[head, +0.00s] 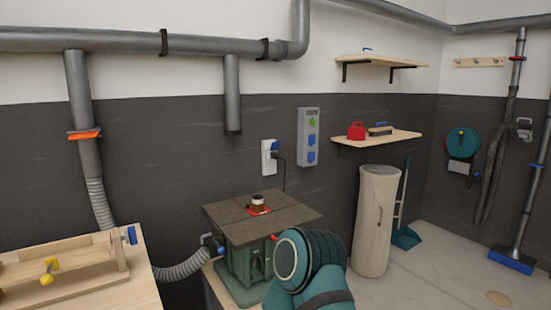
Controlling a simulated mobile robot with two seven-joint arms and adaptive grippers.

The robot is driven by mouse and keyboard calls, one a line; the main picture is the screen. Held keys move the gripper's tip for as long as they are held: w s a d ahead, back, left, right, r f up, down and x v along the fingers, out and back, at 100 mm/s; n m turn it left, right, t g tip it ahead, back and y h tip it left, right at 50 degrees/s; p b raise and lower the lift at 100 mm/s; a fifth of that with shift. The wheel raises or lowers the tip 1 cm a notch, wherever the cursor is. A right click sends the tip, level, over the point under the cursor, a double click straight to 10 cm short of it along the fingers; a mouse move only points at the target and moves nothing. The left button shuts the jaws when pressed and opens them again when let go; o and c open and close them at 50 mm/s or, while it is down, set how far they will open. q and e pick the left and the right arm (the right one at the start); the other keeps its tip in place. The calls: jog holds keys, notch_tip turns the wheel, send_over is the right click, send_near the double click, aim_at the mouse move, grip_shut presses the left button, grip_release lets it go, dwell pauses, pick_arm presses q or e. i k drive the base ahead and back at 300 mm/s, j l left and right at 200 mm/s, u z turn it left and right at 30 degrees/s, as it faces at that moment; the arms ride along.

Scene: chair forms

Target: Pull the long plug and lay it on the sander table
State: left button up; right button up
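The sander table (232,222) is a dark square top on a green base, with a red insert and a short spindle (258,203) at its middle. Above it on the wall is a white socket box (267,162) with a blue part. A dark plug (275,155) sits in it, with a black cord hanging down behind the table. The plug is small here and its length is hard to judge. Neither gripper shows. A teal ribbed form, possibly part of my arm, covers the table's front right edge.
A tall beige cylinder (376,222) stands right. Most of the sander top is bare.

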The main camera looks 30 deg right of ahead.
aim_at(274, 155)
jog(key=i+l+z, duration=0.15)
jog(key=l+z, duration=0.2)
jog(key=i+l+z, duration=0.2)
jog(key=l+z, duration=0.15)
jog(key=i+l+z, duration=0.5)
jog(key=z, duration=0.25)
jog(key=i+l+z, duration=0.2)
jog(key=z, duration=0.25)
jog(key=i+l+z, duration=0.15)
jog(key=z, duration=0.25)
jog(key=i+l+z, duration=0.15)
jog(key=i+z, duration=0.3)
jog(key=i, duration=0.9)
jog(key=i+u, duration=0.6)
jog(key=u, duration=0.2)
jog(key=i+l+u, duration=0.15)
jog(key=i+u, duration=0.25)
jog(key=u, duration=0.4)
jog(key=i+u, duration=0.15)
jog(key=u, duration=0.6)
jog(key=i+l+u, duration=0.1)
jog(key=u, duration=0.25)
jog(key=i+u, duration=0.2)
jog(key=u, duration=0.25)
jog(key=i+l+u, duration=0.15)
jog(key=u, duration=0.3)
jog(key=i+l+u, duration=0.1)
jog(key=u, duration=0.35)
jog(key=i+l+u, duration=0.25)
jog(key=l+u, duration=0.2)
